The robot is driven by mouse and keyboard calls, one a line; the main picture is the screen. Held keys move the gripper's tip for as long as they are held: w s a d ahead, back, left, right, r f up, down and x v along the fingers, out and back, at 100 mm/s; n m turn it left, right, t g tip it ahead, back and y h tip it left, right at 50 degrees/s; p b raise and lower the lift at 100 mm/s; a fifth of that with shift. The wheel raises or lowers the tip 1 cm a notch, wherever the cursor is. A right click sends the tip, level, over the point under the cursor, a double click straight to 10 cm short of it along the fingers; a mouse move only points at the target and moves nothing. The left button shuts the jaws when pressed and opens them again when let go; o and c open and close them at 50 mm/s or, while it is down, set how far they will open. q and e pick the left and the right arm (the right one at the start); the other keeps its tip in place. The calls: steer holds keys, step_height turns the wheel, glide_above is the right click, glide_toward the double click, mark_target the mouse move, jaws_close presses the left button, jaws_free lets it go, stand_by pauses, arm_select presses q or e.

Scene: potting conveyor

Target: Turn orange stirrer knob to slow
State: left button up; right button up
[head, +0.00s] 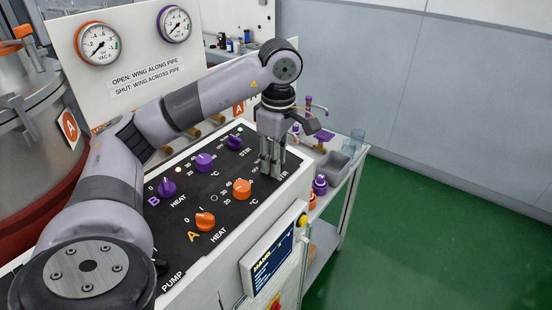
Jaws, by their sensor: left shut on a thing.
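My left gripper (271,167) points down at the right end of the black control panel (222,205), shut at the STIR label of the orange row. The orange stirrer knob there is hidden behind the fingers, so I cannot see where it points. In the same row are the orange temperature knob (242,188) and the orange heat knob (205,221) beside the letter A. My right gripper is not in view.
A row of purple knobs (204,162) runs behind the orange ones. A tilted display (270,257) is on the panel's front side. A white gauge board (130,75) stands behind my arm. A side bench with purple-capped bottles (320,184) is at right; green floor beyond is clear.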

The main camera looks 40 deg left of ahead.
arm_select(q)
steer(key=shift+m, duration=0.5)
steer(key=o, duration=1.1)
steer(key=shift+r, duration=0.1)
steer(key=shift+d+r, duration=0.2)
steer(key=shift+r, duration=2.75)
steer(key=shift+d+r, duration=0.15)
steer(key=shift+r, duration=2.8)
